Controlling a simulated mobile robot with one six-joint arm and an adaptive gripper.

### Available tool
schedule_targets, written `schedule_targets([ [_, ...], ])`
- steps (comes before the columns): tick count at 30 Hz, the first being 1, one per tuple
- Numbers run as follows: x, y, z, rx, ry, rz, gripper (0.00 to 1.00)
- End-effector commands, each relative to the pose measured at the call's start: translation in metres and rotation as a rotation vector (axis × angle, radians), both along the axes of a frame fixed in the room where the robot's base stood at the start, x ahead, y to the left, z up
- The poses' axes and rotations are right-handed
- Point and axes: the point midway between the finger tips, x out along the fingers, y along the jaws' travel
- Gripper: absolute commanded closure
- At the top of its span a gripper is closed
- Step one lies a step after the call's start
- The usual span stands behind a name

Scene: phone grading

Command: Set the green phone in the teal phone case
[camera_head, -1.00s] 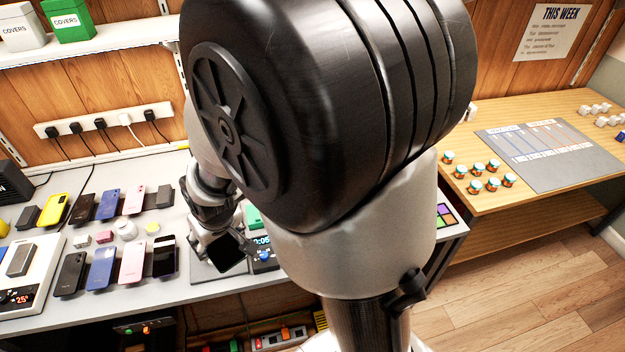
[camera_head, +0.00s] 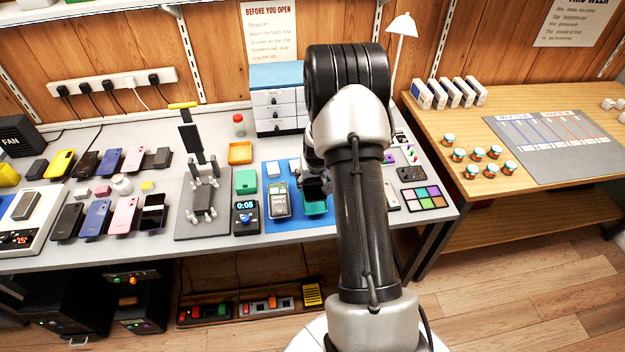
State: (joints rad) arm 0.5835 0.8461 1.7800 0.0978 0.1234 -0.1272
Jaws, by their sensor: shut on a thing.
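My gripper (camera_head: 316,188) is over the right part of the blue mat, partly hidden by my own arm. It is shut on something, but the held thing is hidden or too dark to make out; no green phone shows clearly. A teal-green piece (camera_head: 315,208) lies on the mat just below the gripper, partly covered by it. It looks like the teal phone case, but I cannot tell whether the held thing touches it.
White drawers (camera_head: 275,108) stand behind. Several phones lie at left.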

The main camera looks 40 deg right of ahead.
Motion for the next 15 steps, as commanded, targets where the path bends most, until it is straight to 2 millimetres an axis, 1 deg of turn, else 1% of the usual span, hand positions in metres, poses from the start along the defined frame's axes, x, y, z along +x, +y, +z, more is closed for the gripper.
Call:
schedule_targets([
  [5, 0.000, 0.000, -0.009, -0.001, -0.001, 0.000, 0.71],
  [15, 0.001, 0.000, -0.035, -0.001, -0.001, 0.000, 0.71],
])
